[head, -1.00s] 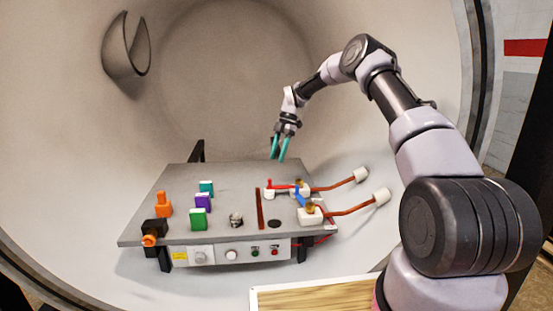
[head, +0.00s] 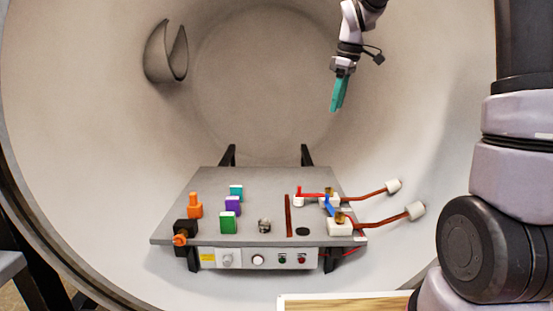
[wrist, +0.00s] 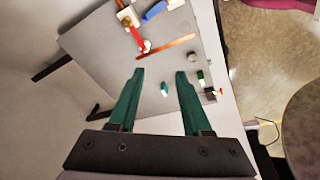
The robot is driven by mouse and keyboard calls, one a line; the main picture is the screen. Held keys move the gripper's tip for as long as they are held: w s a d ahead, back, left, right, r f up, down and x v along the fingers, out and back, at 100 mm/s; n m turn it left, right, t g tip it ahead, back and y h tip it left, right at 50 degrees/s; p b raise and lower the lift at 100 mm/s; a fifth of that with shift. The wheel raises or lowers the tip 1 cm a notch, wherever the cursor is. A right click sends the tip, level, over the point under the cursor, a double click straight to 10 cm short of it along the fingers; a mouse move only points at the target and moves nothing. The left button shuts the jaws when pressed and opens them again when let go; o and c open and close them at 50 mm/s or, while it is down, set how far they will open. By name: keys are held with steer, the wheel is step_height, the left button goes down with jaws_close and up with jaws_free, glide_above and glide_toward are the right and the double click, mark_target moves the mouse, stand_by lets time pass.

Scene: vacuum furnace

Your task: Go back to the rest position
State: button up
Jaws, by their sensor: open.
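My gripper (head: 338,95) has teal fingers and hangs, pointing down, in the upper right of the head view, well above the grey work table inside the round chamber. In the wrist view its two fingers (wrist: 158,82) stand apart with nothing held between them. The gripper touches nothing.
The grey table (head: 265,238) bears an orange piece (head: 195,206), a purple block (head: 233,206), a green block (head: 228,222), a teal block (head: 236,191), a red handle (head: 314,195) and a blue handle (head: 329,207). Copper rods (head: 380,222) jut out right. A curved plate (head: 167,55) is on the chamber wall.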

steer(key=s+d+r+m+t, duration=0.1)
steer(key=s+d+m+t, duration=0.1)
steer(key=s+m, duration=0.6)
steer(key=s+d+r+m+t, duration=0.2)
steer(key=s+d+m, duration=0.3)
steer(key=s, duration=1.2)
steer(key=m+t, duration=0.1)
steer(key=m, duration=0.2)
steer(key=shift+s+r, duration=0.15)
steer(key=shift+s, duration=0.25)
stand_by(0.5)
